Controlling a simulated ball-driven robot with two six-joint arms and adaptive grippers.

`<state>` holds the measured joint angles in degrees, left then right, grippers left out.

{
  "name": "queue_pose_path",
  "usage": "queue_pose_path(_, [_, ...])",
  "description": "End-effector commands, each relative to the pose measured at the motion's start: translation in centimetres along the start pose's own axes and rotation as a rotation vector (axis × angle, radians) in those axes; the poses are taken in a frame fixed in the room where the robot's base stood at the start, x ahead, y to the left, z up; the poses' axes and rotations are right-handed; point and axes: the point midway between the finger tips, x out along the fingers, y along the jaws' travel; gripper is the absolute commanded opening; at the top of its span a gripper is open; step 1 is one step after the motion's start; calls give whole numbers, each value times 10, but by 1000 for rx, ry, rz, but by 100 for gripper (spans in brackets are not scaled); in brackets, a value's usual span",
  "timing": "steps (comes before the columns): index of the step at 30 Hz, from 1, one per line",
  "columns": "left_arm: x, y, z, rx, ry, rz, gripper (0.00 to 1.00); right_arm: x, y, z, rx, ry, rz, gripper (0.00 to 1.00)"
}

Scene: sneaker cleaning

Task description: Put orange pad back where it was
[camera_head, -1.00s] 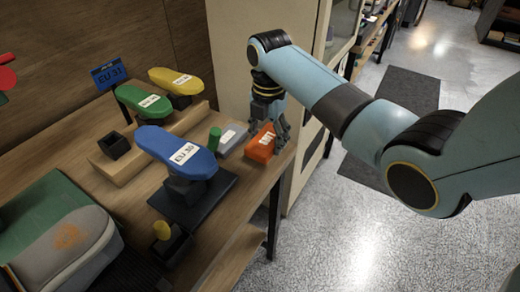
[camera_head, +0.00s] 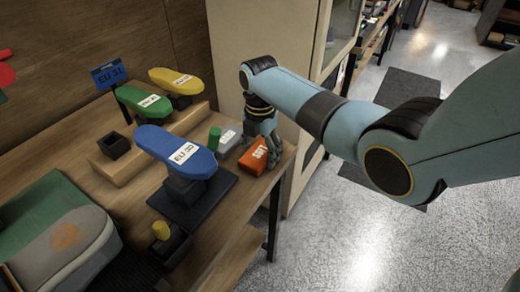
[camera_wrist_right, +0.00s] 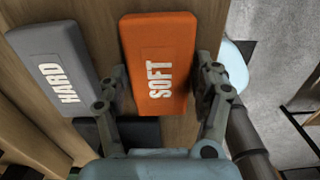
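The orange pad (camera_head: 259,156), marked SOFT, lies flat on the bench near its right edge, beside the grey pad (camera_head: 228,139). In the right wrist view the orange pad (camera_wrist_right: 159,60) stands just right of the grey pad (camera_wrist_right: 57,68) marked HARD, with a narrow gap between them. My right gripper (camera_head: 262,133) is low over the far end of the orange pad. In the wrist view its fingers (camera_wrist_right: 162,82) are spread, one on each side of the pad, and look open. My left gripper is not in view.
A blue sole form (camera_head: 177,150) on a dark stand, a green cylinder (camera_head: 214,138) and a wooden block (camera_head: 115,168) stand left of the pads. A cabinet (camera_head: 235,60) rises behind. The bench edge drops off close to the right of the orange pad.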

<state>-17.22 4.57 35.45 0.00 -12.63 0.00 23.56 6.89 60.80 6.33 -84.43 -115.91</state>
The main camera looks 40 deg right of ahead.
Motion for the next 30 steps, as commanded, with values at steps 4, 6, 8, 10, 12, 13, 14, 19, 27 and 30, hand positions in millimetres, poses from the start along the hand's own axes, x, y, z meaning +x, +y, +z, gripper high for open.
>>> queue_pose_path(4, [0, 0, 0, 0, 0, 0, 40, 0, 0, 0, 0, 0, 0, 81])
queue_pose_path(6, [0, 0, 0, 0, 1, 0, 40, 0, 0, 0, 0, 0, 0, 81])
queue_pose_path(8, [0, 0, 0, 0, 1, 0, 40, 0, 0, 0, 0, 0, 0, 81])
queue_pose_path(10, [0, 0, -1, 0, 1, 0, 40, -1, 0, 0, 0, 0, 0, 81])
queue_pose_path(12, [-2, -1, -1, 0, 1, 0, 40, -4, 0, 0, 0, 0, 0, 81])
queue_pose_path(13, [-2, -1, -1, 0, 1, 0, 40, -6, 0, 0, 0, 0, 0, 81])
queue_pose_path(14, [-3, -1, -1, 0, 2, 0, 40, -10, 0, 0, 0, -1, 1, 81])
queue_pose_path(19, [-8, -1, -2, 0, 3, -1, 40, -43, 0, 1, 0, -2, 3, 81])
queue_pose_path(27, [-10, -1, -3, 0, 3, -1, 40, -100, 1, 0, 0, -1, 3, 81])
queue_pose_path(30, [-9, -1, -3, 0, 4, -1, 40, -113, 0, 0, 0, 0, 1, 81])
